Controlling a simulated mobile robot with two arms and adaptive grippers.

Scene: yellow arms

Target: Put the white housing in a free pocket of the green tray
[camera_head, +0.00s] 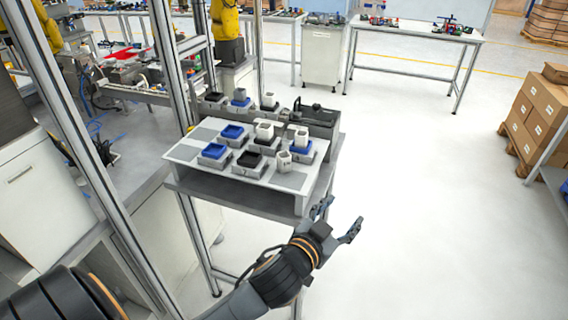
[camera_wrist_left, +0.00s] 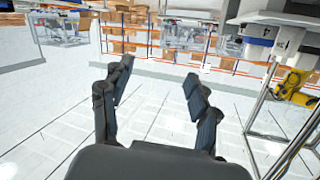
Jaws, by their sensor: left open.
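Several white, cup-like housings show in the head view. One white housing (camera_head: 284,162) stands at the near right part of a white board (camera_head: 290,181), apart from the grey blocks. Another white housing (camera_head: 265,131) and a white housing to its right (camera_head: 300,137) sit on grey blocks. I see no tray that is clearly green. My left gripper (camera_head: 341,217) is open and empty, beyond the table's near right corner, with its fingers spread. It also shows in the left wrist view (camera_wrist_left: 160,92), with only floor and distant furniture between its fingers. My right gripper is not seen.
Grey blocks with blue parts (camera_head: 214,151) and black parts (camera_head: 250,159) crowd the board. A dark grey fixture (camera_head: 316,116) stands behind them. A metal frame post (camera_head: 165,60) rises at the table's left. Open floor lies to the right, towards stacked cartons (camera_head: 540,105).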

